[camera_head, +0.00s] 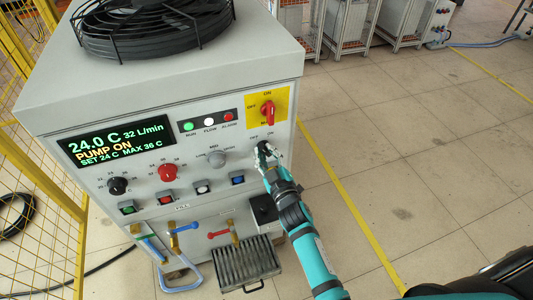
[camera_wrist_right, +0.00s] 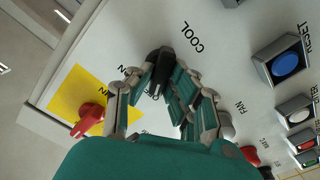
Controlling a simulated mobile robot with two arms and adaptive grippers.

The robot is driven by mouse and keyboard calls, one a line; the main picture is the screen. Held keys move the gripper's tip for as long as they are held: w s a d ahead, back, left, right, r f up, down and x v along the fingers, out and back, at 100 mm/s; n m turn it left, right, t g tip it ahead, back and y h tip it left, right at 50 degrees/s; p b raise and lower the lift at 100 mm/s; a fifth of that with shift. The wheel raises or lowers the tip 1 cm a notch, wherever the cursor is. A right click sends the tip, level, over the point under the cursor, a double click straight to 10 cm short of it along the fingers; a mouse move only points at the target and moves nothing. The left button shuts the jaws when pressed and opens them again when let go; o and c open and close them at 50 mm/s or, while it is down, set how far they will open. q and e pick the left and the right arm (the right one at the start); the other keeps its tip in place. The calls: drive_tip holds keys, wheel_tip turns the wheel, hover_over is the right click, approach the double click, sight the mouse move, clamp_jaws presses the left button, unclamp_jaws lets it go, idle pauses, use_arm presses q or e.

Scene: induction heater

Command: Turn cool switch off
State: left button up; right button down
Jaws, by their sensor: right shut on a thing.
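The cool switch is a small black knob on the chiller's front panel, below the yellow-backed red main switch. It shows in the right wrist view (camera_wrist_right: 159,57) beside the printed word COOL. My right gripper (camera_head: 267,154) is at this knob in the head view. In the right wrist view its two fingers (camera_wrist_right: 157,82) are shut on the knob from both sides. The fingers cover part of the knob and the OFF and ON labels, so its exact angle is hard to tell. My left gripper is not in view.
The red main switch (camera_head: 268,111) sits just above my right gripper. A grey fan knob (camera_head: 217,158), a red dial (camera_head: 167,172) and several push buttons lie to the left. The display (camera_head: 117,140) reads 24.0 C and PUMP ON. Open floor lies right of the chiller.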

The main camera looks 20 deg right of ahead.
drive_tip(key=c, duration=1.3)
unclamp_jaws()
drive_tip(key=shift+s, duration=0.1)
drive_tip(key=s, duration=1.2)
drive_tip(key=shift+d, duration=0.25)
drive_tip(key=shift+w, duration=0.1)
